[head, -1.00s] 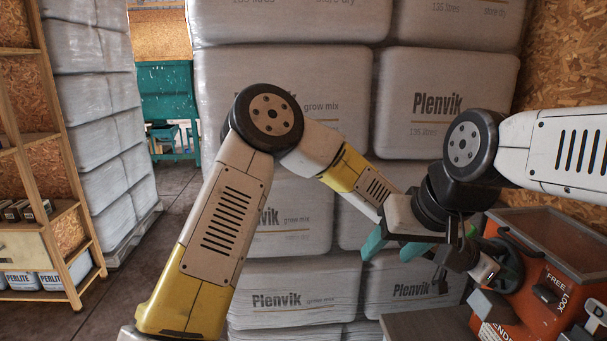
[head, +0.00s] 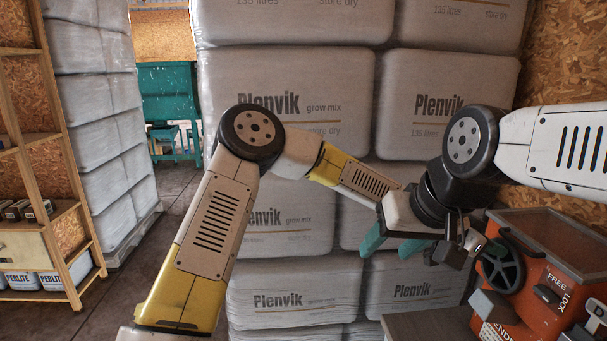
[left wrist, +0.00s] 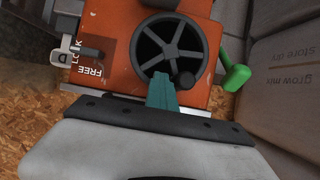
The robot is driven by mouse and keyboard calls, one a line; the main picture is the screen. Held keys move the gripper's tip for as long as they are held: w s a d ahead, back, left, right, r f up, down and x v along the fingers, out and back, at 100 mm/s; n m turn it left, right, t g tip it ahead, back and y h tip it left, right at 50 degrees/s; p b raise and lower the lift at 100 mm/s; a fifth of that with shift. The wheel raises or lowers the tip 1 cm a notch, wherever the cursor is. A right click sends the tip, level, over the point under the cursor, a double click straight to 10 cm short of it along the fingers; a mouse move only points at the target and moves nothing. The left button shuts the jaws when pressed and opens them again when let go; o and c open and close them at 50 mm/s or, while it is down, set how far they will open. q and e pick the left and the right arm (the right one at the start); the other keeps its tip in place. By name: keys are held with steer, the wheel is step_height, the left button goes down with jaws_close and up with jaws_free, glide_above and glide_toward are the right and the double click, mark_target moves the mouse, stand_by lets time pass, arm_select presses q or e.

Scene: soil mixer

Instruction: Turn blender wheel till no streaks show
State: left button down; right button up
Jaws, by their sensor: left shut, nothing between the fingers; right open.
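The orange soil mixer (head: 530,310) stands at the lower right in the head view. Its dark spoked wheel (head: 502,263) faces my left gripper (head: 480,246). The left wrist view shows the wheel (left wrist: 168,47) with a round dark knob (left wrist: 184,78) near its lower rim. My left gripper (left wrist: 160,82) is shut and empty, its teal fingertips over the wheel's lower edge beside the knob; I cannot tell whether they touch. My right gripper (head: 393,246) is open and empty, left of the mixer. The hopper's contents cannot be made out.
A green handle (left wrist: 236,70) sticks out beside the wheel. A grey lever (left wrist: 68,52) sits near the FREE and LOCK marks. Stacked Plenvik bags (head: 290,200) stand behind my arms. A wooden shelf (head: 40,170) is at the left, with open floor beside it.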

arm_select(q)
steer(key=shift+w+d+r, duration=0.15)
steer(key=shift+w, duration=0.3)
steer(key=shift+w+d+r, duration=0.1)
steer(key=shift+w+d, duration=0.05)
steer(key=shift+w, duration=0.25)
steer(key=shift+f, duration=0.1)
